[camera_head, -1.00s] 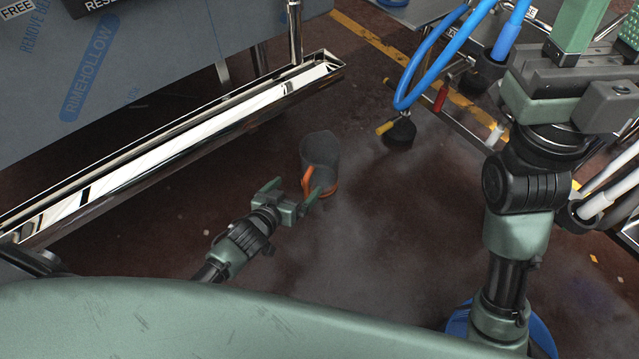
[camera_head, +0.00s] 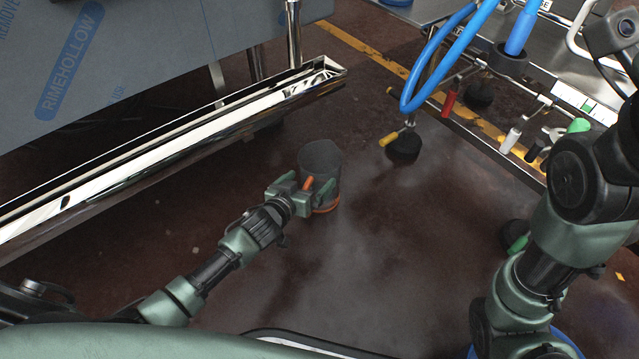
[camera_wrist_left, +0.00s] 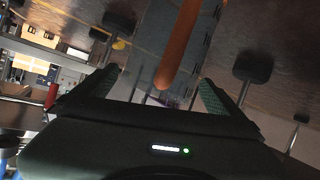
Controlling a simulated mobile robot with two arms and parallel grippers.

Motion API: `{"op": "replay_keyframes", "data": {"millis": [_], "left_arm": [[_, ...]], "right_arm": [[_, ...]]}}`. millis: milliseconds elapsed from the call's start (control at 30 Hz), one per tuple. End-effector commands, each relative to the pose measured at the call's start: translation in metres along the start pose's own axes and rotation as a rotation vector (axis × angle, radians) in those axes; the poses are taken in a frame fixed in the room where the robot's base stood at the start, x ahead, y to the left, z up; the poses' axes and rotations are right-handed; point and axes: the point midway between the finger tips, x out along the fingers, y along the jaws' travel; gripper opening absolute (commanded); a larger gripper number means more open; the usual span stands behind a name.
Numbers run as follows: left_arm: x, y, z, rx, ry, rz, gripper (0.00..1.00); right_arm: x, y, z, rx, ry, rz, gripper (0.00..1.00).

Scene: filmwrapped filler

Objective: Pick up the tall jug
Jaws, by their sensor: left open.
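The tall jug (camera_head: 322,160) is dark grey with an orange handle (camera_head: 308,184) and an orange band near its base. It stands upright on the dark floor in the head view. My left gripper (camera_head: 314,187) is at the jug's near side, open, with a finger on each side of the handle. In the left wrist view the orange handle (camera_wrist_left: 178,45) runs down between the two open fingers (camera_wrist_left: 165,92), with the grey jug wall behind it. I cannot tell whether the fingers touch the handle. My right arm shows at the right, but its gripper is out of view.
A steel gutter (camera_head: 180,145) under a grey panel runs along the left. A wheeled cart (camera_head: 480,140) with blue hoses (camera_head: 430,80) and black casters (camera_head: 403,146) stands at the right. The floor around the jug is open.

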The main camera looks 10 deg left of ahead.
Motion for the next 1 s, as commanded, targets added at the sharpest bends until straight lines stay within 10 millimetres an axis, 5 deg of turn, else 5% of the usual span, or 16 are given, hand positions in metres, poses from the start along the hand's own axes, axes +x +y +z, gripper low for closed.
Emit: {"op": "replay_keyframes", "data": {"millis": [267,600,1000], "left_arm": [[0.0017,-0.0001,-0.0007,0.0,0.0,0.0,0.97],[0.0016,-0.0001,-0.0004,0.0,-0.001,0.0,0.02],[0.0016,0.0001,-0.0003,0.0,0.0,0.0,0.0]], "right_arm": [[0.0017,-0.0003,-0.0013,-0.001,0.005,-0.002,0.36],[0.0016,-0.0004,-0.0013,0.0,0.005,-0.002,0.36],[0.0015,-0.0005,-0.0011,0.0,0.005,-0.002,0.36]]}}
